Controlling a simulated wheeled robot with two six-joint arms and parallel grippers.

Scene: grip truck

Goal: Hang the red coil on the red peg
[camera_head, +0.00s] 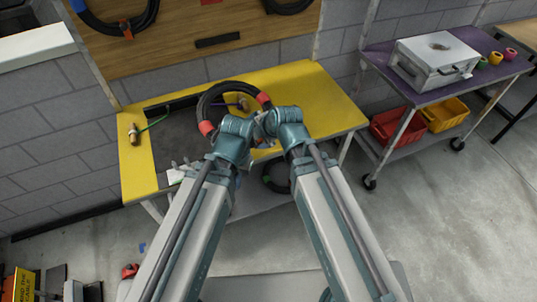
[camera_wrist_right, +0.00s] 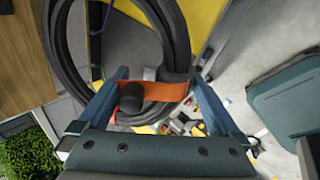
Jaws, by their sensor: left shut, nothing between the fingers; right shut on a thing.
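A black coil with red bands (camera_head: 209,91) stands above the yellow workbench in the head view. My right gripper (camera_head: 267,115) is at the coil's lower right side. In the right wrist view the fingers of the right gripper (camera_wrist_right: 158,86) sit around a red-orange band (camera_wrist_right: 165,92) on the black coil (camera_wrist_right: 181,38). My left gripper (camera_head: 255,121) is shut and empty, close beside the right one, and its tips are partly hidden. A red patch (camera_head: 210,2) shows at the top edge of the wooden board; I cannot tell whether it is the red peg.
The yellow workbench (camera_head: 310,85) carries a brass-coloured piece (camera_head: 133,134). Another coil lies below the bench. A purple-topped cart (camera_head: 385,65) with a metal box (camera_head: 437,60) stands right; floor is open before it.

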